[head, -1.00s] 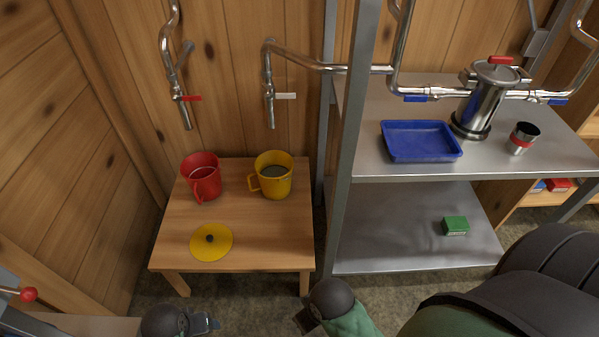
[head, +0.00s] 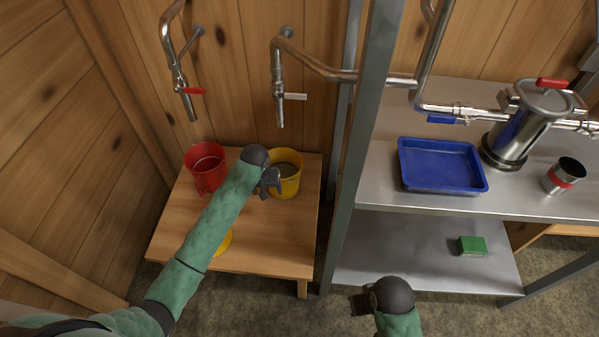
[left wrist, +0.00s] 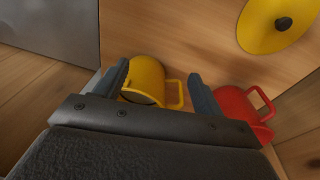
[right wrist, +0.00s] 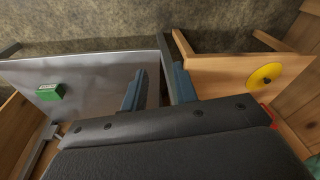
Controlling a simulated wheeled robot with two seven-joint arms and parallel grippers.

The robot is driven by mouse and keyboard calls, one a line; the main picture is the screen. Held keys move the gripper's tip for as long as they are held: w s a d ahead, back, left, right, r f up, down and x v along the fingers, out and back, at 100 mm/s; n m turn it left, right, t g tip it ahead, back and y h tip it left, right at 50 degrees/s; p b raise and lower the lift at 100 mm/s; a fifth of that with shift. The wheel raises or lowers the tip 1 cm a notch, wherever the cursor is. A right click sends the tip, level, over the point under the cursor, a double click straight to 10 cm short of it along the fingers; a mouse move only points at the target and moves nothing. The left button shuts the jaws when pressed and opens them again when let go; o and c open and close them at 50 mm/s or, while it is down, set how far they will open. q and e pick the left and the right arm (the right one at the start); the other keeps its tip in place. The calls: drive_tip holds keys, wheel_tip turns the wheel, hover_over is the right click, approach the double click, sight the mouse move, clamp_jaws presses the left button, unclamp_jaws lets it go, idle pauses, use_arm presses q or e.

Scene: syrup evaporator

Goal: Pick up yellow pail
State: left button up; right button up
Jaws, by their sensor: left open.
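The yellow pail (head: 287,184) stands upright on the wooden table, under the tap with the white handle, with dark contents inside. My left gripper (head: 270,181) is at its left side, over the handle area, and partly hides it. In the left wrist view the yellow pail (left wrist: 147,80) and its handle show between the two open fingers (left wrist: 163,88). I cannot tell whether a finger touches the handle. My right gripper (head: 362,300) is low in front of the metal shelf, away from the pail; its fingers stand apart in the right wrist view (right wrist: 155,88).
A red pail (head: 207,170) stands left of the yellow one, close to my left arm. A yellow lid (head: 224,243) lies on the table (head: 265,245), partly under my arm. The metal shelf post (head: 362,150) rises right of the table. A blue tray (head: 441,166) sits on the shelf.

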use_arm(q)
drive_tip(key=w+a+n, duration=0.1)
drive_tip(key=w+a, duration=0.1)
drive_tip(key=w, duration=0.2)
drive_tip(key=w+a+f+n+g, duration=0.1)
drive_tip(key=w+a, duration=0.1)
drive_tip(key=w, duration=0.2)
drive_tip(key=w+a+n, duration=0.1)
drive_tip(key=w+a, duration=0.1)
drive_tip(key=w, duration=0.3)
drive_tip(key=shift+a+f+n+y+p, duration=0.15)
drive_tip(key=shift+a+n+y+p, duration=0.15)
drive_tip(key=shift+a+y, duration=0.1)
drive_tip(key=shift+w+f, duration=0.15)
drive_tip(key=shift+f, duration=1.2)
drive_tip(key=f, duration=0.1)
drive_tip(key=f+p, duration=0.1)
drive_tip(key=f, duration=0.1)
drive_tip(key=shift+w+d+f, duration=0.2)
drive_tip(key=shift+d+f, duration=0.1)
drive_tip(key=shift+f, duration=0.1)
drive_tip(key=shift+f+p, duration=0.3)
drive_tip(key=shift+f, duration=0.25)
clamp_jaws()
drive_tip(key=shift+r, duration=0.1)
use_arm(e)
wheel_tip(320, 180, down, 8)
drive_tip(key=w+d, duration=0.1)
drive_tip(key=shift+w+d, duration=0.15)
